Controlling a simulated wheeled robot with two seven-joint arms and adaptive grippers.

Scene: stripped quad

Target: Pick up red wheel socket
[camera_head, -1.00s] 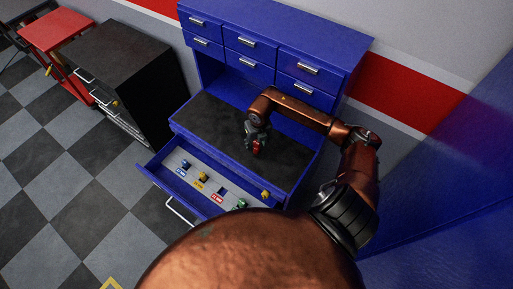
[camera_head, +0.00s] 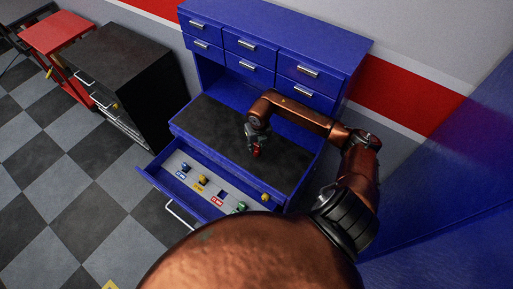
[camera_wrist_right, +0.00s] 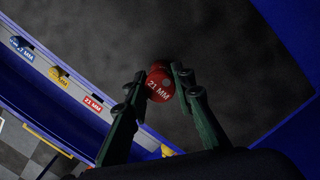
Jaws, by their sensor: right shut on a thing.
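The red wheel socket (camera_wrist_right: 160,85), marked "21 MM", is between the fingers of my right gripper (camera_wrist_right: 155,92) in the right wrist view. The gripper is shut on it. In the head view the red socket (camera_head: 257,152) shows at the tip of my right gripper (camera_head: 256,146), over the dark worktop (camera_head: 215,122) of the blue cabinet. I cannot tell its exact height above the worktop. My left gripper is not in view.
The open drawer (camera_head: 160,178) below the worktop holds a blue socket (camera_head: 185,167), a yellow socket (camera_head: 203,180) and a green socket (camera_head: 241,207). A red label (camera_wrist_right: 93,104) marks an empty place. Blue drawers (camera_head: 250,55) stand behind; a black cabinet (camera_head: 115,60) is at left.

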